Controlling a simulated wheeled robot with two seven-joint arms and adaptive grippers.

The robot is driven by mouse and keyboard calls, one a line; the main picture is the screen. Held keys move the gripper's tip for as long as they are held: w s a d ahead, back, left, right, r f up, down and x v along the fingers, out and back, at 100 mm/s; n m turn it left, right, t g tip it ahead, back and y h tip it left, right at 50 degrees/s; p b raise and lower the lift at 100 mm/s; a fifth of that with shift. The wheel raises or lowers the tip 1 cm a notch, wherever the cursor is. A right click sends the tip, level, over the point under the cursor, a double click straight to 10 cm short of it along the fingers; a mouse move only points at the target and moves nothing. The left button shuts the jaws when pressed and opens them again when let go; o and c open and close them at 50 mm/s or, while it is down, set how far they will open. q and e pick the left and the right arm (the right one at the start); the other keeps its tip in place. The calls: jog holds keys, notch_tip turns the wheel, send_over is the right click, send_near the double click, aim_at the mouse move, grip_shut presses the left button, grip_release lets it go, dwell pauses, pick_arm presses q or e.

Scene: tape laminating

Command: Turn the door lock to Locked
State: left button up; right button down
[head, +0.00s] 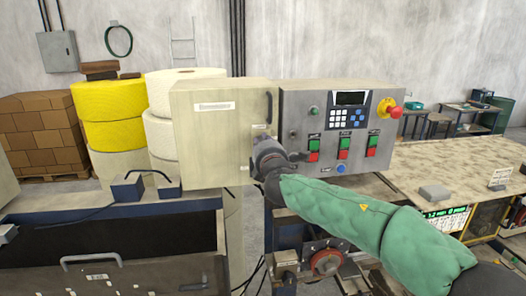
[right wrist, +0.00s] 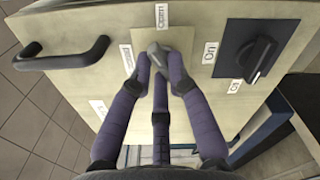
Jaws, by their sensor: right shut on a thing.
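The door lock is a grey knob (right wrist: 157,48) on a pale square plate on the beige cabinet door (right wrist: 105,77), seen in the right wrist view. A label reading "Open" (right wrist: 161,15) sits beside the plate, at the top of that view. My right gripper (right wrist: 160,68) is shut on the knob, its purple fingers around it. In the head view, my right gripper (head: 266,148) is against the lower right part of the cabinet door (head: 215,140) and hides the lock. My left gripper is not in view.
A black door handle (right wrist: 62,54) and a black rotary switch (right wrist: 258,50) with an "On" label flank the lock. A control panel (head: 295,95) with buttons and a red emergency stop (head: 388,107) adjoins the door. Yellow and white rolls (head: 107,113) stand behind.

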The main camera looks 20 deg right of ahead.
jog(key=shift+a+f+n+b, duration=0.15)
jog(key=shift+n+b, duration=0.2)
jog(key=shift+n, duration=2.65)
jog(key=shift+d+f+n+b, duration=0.1)
jog(key=shift+n+b, duration=0.25)
jog(key=shift+n, duration=2.65)
jog(key=c, duration=1.2)
grip_release()
jog(key=v, duration=1.2)
